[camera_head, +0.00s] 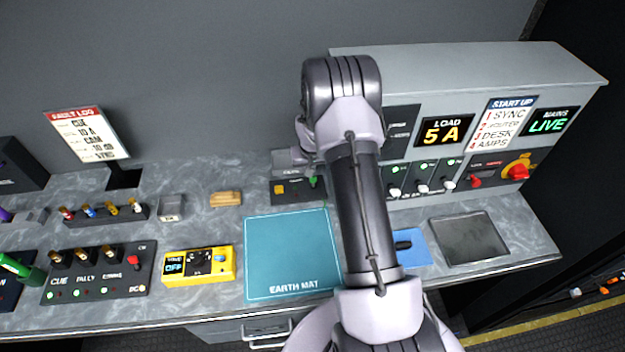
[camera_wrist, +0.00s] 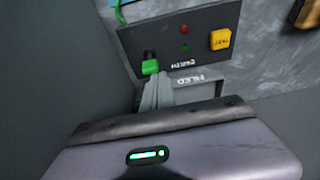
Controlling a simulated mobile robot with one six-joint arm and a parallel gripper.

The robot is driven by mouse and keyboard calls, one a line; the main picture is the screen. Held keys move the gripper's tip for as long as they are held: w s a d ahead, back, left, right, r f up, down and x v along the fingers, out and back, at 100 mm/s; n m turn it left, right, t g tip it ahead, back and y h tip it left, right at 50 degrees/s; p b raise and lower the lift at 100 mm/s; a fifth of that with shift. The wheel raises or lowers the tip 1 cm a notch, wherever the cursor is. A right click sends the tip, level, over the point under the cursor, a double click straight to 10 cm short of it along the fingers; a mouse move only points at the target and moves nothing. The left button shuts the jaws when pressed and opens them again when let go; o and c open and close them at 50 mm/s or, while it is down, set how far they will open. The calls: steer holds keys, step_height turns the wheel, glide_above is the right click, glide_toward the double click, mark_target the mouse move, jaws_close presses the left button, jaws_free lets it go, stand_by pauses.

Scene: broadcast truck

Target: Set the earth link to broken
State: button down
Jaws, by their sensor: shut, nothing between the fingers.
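The earth panel (camera_wrist: 195,35) is a small dark box with a yellow button (camera_wrist: 220,39), a red lamp, a green lamp and a slot with a green-handled link (camera_wrist: 150,67). In the head view the panel (camera_head: 290,197) sits behind the earth mat, and the green link (camera_head: 314,182) shows at its right, beside my arm. My gripper (camera_wrist: 155,82) is shut and empty, its fingertips at or very near the green handle. I cannot tell if they touch. The link's lower end and exact setting are unclear. My arm hides part of the panel in the head view.
The teal earth mat (camera_head: 285,255) lies in front of the panel. A yellow meter (camera_head: 198,265) and a brown block (camera_head: 226,198) are to the left. A grey switch cabinet (camera_head: 460,75), blue mat (camera_head: 412,249) and dark tray (camera_head: 468,239) are to the right.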

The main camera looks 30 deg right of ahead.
steer(key=shift+s+a+f+t+b, duration=0.15)
steer(key=shift+s+f+t+b, duration=0.2)
steer(key=shift+b, duration=0.2)
steer(key=shift+s+a+r, duration=0.1)
steer(key=shift+r, duration=0.35)
steer(key=shift+w, duration=0.25)
steer(key=shift+s+a+r, duration=0.2)
steer(key=shift+s+r, duration=0.15)
steer(key=shift+s, duration=0.35)
